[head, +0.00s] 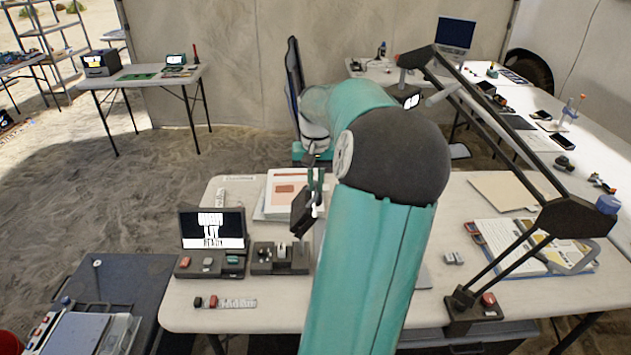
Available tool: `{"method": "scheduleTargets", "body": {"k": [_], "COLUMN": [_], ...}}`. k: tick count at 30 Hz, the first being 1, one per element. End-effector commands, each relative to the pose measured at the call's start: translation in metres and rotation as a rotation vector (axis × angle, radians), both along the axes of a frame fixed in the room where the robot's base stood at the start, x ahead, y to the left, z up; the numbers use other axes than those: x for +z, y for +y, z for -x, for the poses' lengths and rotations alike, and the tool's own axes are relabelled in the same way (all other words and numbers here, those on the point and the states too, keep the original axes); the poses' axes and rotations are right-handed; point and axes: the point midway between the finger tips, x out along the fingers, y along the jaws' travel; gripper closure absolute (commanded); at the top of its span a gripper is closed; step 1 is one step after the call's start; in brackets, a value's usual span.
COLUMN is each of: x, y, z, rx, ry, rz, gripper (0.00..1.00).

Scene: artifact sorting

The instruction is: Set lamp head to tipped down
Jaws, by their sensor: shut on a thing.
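A dark desk lamp stands at the right of the near table, its base (473,306) carrying a red button. Two thin rods rise from the base to a joint with a blue knob, and a long dark twin-bar arm slants up and left from there. The lamp head (416,58) seems to be the dark end at the upper left; its tilt is hard to judge. My gripper (316,190) is left of my teal arm, well apart from the lamp. It appears shut on a dark block (303,214) above the table; details are small and partly hidden.
The near table (290,318) holds a small screen unit (212,230), a dark device (281,257), papers (283,193) and an open binder (525,245). A dark chair (294,75) stands behind. My arm hides the table's middle. A dark cart (125,278) stands at left.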

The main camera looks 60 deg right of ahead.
Motion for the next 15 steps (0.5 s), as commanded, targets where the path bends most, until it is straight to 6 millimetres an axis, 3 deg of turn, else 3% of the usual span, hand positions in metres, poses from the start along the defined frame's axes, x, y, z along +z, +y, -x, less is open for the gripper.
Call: {"method": "scheduleTargets", "body": {"k": [14, 15], "x": [-0.0026, -0.0026], "y": [-0.003, -0.003], "z": [0.0068, 0.0069], "rx": [-0.001, -0.001], "ry": [-0.062, -0.061], "rz": [-0.032, -0.032], "gripper": [1.0, 0.88]}}
